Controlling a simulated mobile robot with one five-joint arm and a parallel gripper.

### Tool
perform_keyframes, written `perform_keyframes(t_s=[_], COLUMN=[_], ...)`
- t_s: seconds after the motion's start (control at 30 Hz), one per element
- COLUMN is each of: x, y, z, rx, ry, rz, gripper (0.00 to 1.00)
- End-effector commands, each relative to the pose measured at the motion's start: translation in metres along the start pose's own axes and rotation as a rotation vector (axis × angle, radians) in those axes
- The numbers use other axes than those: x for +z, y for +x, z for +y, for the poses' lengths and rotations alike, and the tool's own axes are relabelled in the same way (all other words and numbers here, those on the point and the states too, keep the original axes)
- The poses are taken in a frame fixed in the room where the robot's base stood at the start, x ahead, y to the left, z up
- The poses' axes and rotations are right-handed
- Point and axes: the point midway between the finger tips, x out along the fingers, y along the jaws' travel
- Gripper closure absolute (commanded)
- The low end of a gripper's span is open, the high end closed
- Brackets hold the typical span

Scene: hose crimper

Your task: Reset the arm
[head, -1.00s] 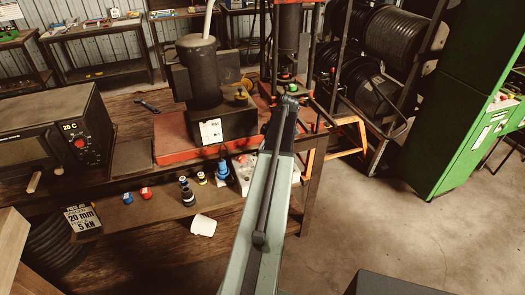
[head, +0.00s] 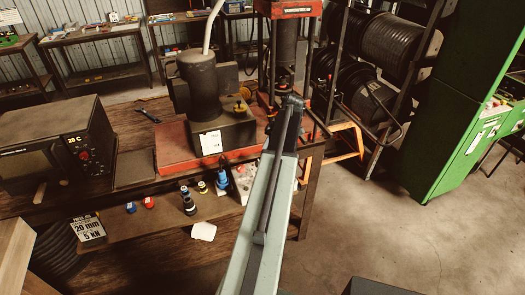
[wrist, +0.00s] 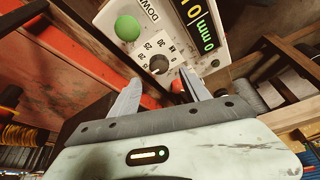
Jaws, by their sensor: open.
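My arm (head: 268,195) reaches from the bottom of the head view up to the front of the red press (head: 297,9). Its far end covers part of the press base, and my gripper's fingers cannot be made out there. In the wrist view my gripper (wrist: 159,92) is open, with two grey fingers apart and nothing between them. Beyond the fingertips is a pale control panel (wrist: 187,62) with a green button (wrist: 127,28), a dial and a lit mm readout. I cannot tell whether the fingers touch the panel.
A dark oven (head: 60,148) and a black motor unit (head: 205,95) stand on the bench left of my arm. A green cabinet (head: 455,130) stands right.

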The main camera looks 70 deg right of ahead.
Motion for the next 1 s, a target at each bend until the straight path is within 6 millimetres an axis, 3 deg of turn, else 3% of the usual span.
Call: perform_keyframes(t_s=[0.03, 0.1, 0.57, 0.67, 0.77, 0.83, 1.0], x=[-0.002, -0.001, 0.000, -0.015, -0.062, -0.110, -0.229], y=[-0.014, -0.017, -0.014, -0.005, 0.021, 0.048, 0.113], z=[0.000, 0.000, 0.000, -0.004, -0.017, -0.035, -0.103], rx=[0.000, 0.000, 0.000, -0.009, -0.037, -0.064, -0.109], ry=[0.001, 0.001, 0.000, 0.001, 0.016, 0.035, 0.092], rz=[0.000, 0.000, 0.000, -0.006, -0.028, -0.057, -0.145], gripper=[0.45, 0.45, 0.45, 0.45, 0.45, 0.45, 0.45])
